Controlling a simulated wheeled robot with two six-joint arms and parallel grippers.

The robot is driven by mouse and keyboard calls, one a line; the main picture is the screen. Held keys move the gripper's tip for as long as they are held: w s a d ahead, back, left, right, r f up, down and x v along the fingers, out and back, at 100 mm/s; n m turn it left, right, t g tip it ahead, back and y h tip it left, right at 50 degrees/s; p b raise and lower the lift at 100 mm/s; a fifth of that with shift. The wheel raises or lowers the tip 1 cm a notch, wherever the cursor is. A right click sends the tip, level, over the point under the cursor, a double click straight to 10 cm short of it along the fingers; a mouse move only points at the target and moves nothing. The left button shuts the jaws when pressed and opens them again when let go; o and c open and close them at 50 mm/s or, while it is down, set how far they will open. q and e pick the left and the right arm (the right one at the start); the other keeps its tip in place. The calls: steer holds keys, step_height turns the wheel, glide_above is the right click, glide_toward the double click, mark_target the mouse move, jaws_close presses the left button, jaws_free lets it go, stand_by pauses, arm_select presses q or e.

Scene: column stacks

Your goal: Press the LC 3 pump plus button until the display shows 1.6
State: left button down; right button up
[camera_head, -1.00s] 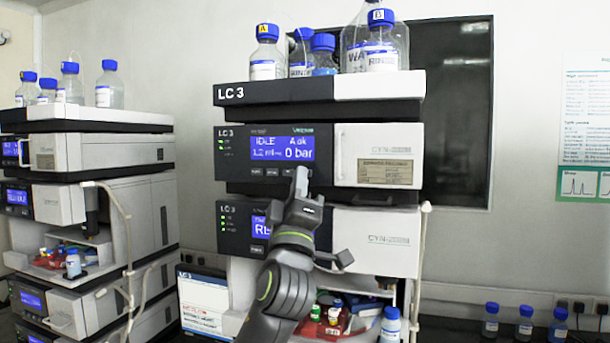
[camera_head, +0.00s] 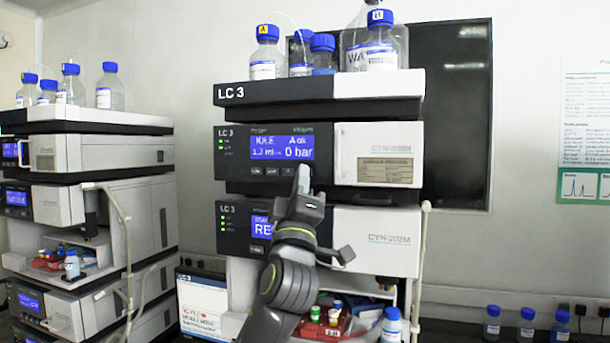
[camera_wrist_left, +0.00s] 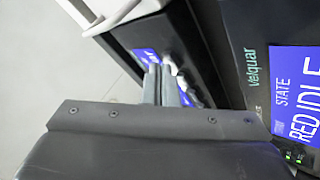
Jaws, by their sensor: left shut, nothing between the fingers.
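The LC 3 pump module (camera_head: 228,170) is the upper unit of the middle stack. Its blue display (camera_head: 282,148) reads IDLE, A ok, 0 bar, and a flow value that looks like 1.2 but is blurred. A row of small buttons (camera_head: 264,171) runs below the display. My left gripper (camera_head: 303,171) is shut and empty, its tips at the right end of this row. It hides the button there, so I cannot tell whether it touches. In the left wrist view the shut fingers (camera_wrist_left: 166,84) reach toward the pump's button row. My right gripper is not in view.
The lower module's display (camera_wrist_left: 295,90) is close beside the fingers in the left wrist view. Bottles (camera_head: 382,45) stand on top of the stack. A red vial tray (camera_head: 318,325) sits below. Another instrument stack (camera_head: 110,200) stands at the left.

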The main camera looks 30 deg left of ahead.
arm_select(q)
steer(key=shift+w, duration=0.15)
stand_by(0.5)
steer(key=shift+s+d, duration=0.15)
steer(key=shift+s, duration=0.65)
steer(key=shift+s+d, duration=0.2)
steer(key=shift+s, duration=0.6)
steer(key=shift+s+d, duration=0.2)
steer(key=shift+s, duration=0.65)
steer(key=shift+s+d, duration=0.2)
steer(key=shift+s, duration=0.6)
steer(key=shift+m, duration=0.3)
stand_by(3.1)
